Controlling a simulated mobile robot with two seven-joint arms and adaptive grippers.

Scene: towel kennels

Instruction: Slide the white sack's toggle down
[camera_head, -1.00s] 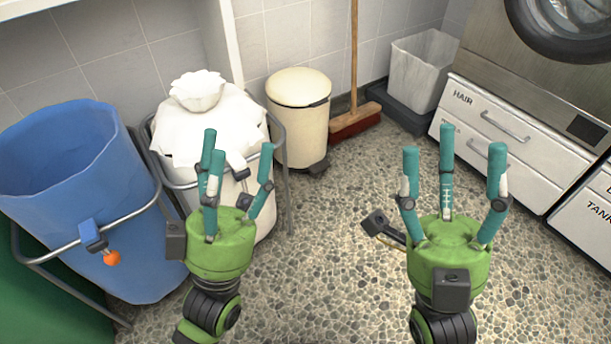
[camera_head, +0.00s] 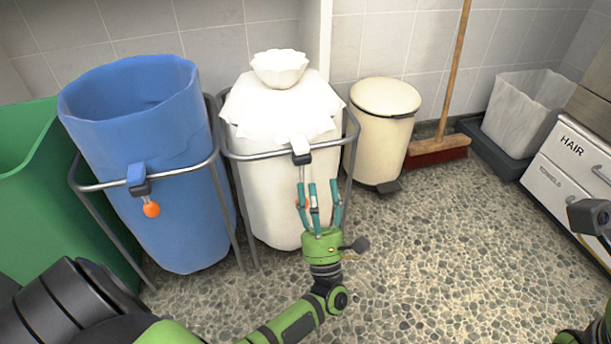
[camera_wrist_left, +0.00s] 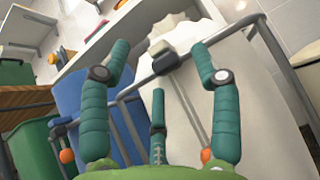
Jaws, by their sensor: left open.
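The white sack (camera_head: 275,205) hangs in a grey metal frame between the blue sack and the cream bin. Its toggle (camera_head: 301,149) is a white and dark block on the frame's front rail, and it also shows in the left wrist view (camera_wrist_left: 165,58). A thin rod runs down from it to an orange ball (camera_wrist_left: 206,155), partly hidden by my fingers in the head view. My left gripper (camera_head: 320,192) is open and empty, fingers pointing up, in front of the sack and below the toggle. My right gripper's fingers are outside the view.
The blue sack (camera_head: 180,228) has its own toggle (camera_head: 138,178) with an orange ball (camera_head: 151,209). A green bin (camera_head: 60,210) stands far left. A cream pedal bin (camera_head: 378,150) and broom (camera_head: 438,150) are to the right. The pebbled floor in front is clear.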

